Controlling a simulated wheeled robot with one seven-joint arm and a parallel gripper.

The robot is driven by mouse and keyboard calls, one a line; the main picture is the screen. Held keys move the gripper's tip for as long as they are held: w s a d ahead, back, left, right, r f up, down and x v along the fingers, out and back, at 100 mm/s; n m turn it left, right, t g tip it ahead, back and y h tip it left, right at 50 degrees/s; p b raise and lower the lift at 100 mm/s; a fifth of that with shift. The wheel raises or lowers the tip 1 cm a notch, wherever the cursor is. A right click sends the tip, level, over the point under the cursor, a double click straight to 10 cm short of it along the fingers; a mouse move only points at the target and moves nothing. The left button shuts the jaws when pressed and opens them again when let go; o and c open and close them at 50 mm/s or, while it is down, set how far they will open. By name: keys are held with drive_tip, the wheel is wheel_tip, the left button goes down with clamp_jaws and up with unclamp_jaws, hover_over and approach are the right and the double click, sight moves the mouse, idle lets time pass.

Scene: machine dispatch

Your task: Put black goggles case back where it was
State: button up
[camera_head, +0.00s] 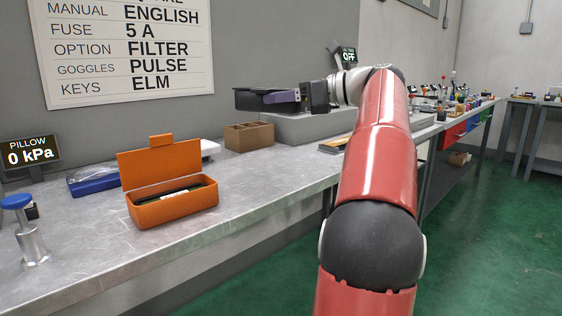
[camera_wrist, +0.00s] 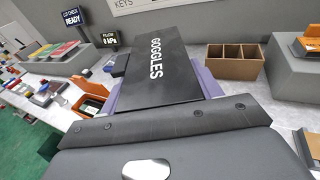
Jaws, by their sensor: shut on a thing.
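The black goggles case (camera_head: 250,102) is held by my gripper (camera_head: 283,98) in the head view. The case reaches out to the left of the gripper, over or close to a grey raised block (camera_head: 290,128). I cannot tell whether it touches the block. In the wrist view, the case (camera_wrist: 155,72) shows its flat black face with the white word GOGGLES. Purple finger parts of my gripper (camera_wrist: 165,88) show at both sides of the case. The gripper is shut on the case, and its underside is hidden.
A brown divided box (camera_head: 249,137) stands left of the block. An open orange case (camera_head: 172,200) with a dark item inside sits nearer. A blue tray (camera_head: 95,185) and a blue-topped post (camera_head: 30,240) are at left. The metal bench (camera_head: 255,188) is clear in front.

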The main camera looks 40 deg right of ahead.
sight(284, 176)
wheel_tip(284, 176, down, 14)
drive_tip(key=b, duration=0.4)
drive_tip(key=shift+r, duration=0.2)
drive_tip(key=shift+f, duration=0.15)
drive_tip(key=shift+f, duration=0.35)
drive_tip(key=shift+f, duration=0.1)
drive_tip(key=o, duration=1.2)
